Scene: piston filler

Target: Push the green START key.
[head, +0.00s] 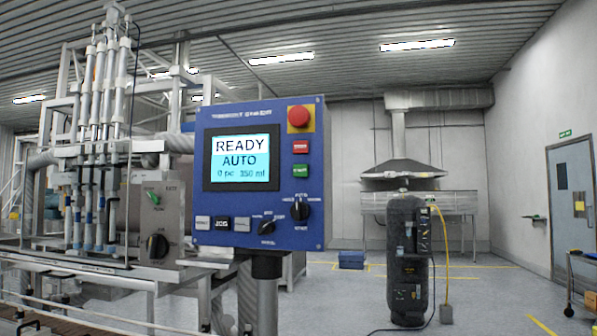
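The blue control panel (214,118) stands on a grey post in the middle of the head view. The green START key (300,171) is on its right side, below a red key (300,147) and the red emergency knob (299,117). The label on the green key is too small to read clearly. The screen (241,159) reads READY, AUTO, 0 pc, 350 ml. Neither of my grippers is in view, and nothing covers the green key.
Two black rotary knobs and several small keys sit low on the panel. The filling machine (100,150) stands at left with a grey switch box (157,222). A dark cylindrical unit (407,255) stands behind at right. Open floor lies at right.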

